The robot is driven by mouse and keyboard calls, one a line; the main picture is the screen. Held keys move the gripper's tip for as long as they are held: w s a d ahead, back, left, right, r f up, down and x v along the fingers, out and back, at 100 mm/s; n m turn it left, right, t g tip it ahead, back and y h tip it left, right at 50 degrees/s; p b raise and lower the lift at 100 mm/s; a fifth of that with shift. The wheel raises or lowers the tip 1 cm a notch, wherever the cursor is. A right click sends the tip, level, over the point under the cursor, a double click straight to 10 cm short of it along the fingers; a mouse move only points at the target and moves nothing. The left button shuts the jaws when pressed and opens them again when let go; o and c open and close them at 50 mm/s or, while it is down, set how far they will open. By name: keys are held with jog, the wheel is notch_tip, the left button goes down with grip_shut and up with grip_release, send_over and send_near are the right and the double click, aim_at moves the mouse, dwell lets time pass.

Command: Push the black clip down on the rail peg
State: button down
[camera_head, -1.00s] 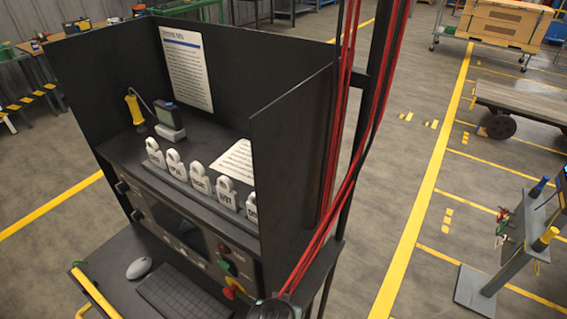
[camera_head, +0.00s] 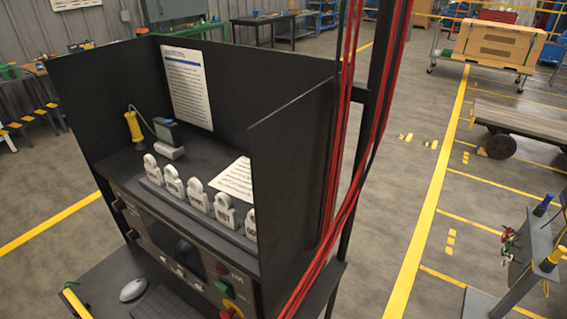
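I cannot make out the black clip or the rail peg in the head view. A grey stand (camera_head: 519,259) at the right edge carries a blue-topped part (camera_head: 543,205), a yellow-topped part (camera_head: 550,259) and small red and green items (camera_head: 507,241). These are too small to tell apart, and the stand is cut off by the frame. My gripper is not in view.
A black-walled console (camera_head: 290,175) with white numbered tags (camera_head: 198,196), a mouse (camera_head: 133,289) and a keyboard (camera_head: 165,304) fills the middle left. Red cables (camera_head: 345,180) run down its right side. A flat cart (camera_head: 520,121) and a crate trolley (camera_head: 497,45) stand beyond open floor.

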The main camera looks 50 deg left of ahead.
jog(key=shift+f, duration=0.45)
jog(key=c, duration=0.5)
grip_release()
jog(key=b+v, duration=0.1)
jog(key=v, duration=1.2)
jog(key=shift+b, duration=0.35)
